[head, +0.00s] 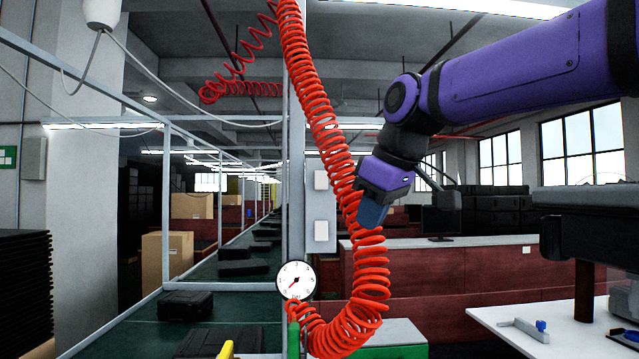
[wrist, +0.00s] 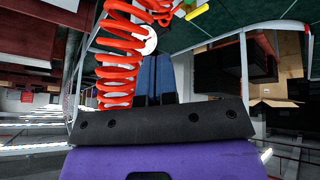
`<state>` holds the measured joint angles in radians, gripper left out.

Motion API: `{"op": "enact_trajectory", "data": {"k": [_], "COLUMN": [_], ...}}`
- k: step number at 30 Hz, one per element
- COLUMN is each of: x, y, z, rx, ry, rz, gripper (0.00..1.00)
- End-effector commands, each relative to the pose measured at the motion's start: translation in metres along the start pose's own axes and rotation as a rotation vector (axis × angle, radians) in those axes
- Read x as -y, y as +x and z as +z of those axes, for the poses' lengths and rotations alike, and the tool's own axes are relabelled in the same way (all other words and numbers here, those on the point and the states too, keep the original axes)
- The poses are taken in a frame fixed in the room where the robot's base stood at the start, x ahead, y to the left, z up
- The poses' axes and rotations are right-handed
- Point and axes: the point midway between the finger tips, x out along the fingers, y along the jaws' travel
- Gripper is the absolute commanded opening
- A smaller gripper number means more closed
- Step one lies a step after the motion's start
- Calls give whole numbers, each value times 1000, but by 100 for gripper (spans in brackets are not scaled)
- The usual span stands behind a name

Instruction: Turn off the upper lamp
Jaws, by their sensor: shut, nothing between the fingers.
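Two white switches, an upper one (head: 321,180) and a lower one (head: 321,231), sit on a grey panel (head: 320,207) on the upright post in the head view. I cannot tell which lamp either works. A bright ceiling light strip (head: 470,6) is lit at the top of the head view. My gripper (head: 371,216) is shut and empty, with its blue fingers pointing down, right of the switches and apart from them in the picture. The fingers also show in the wrist view (wrist: 154,75), where the switches cannot be made out.
A red coiled hose (head: 318,88) hangs beside the post and overlaps my gripper in the picture. A round gauge (head: 296,280) is at its lower end. A green conveyor (head: 120,325) with black cases runs along the left. A white table (head: 500,325) is at the right.

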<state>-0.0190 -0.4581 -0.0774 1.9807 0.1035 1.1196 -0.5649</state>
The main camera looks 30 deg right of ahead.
Motion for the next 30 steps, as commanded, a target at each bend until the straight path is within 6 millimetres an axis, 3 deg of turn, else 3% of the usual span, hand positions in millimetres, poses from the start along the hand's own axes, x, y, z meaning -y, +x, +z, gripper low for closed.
{"op": "enact_trajectory", "data": {"k": [6, 15, 21, 30], "x": [-40, -81, -92, -94], "y": [-30, -59, -66, -68], "z": [-68, -138, -159, -162], "rx": [-36, -76, -87, -89], "ry": [-206, -478, -571, -590], "rz": [-12, -8, -3, -2], "gripper": [0, 0, 0, 0]}}
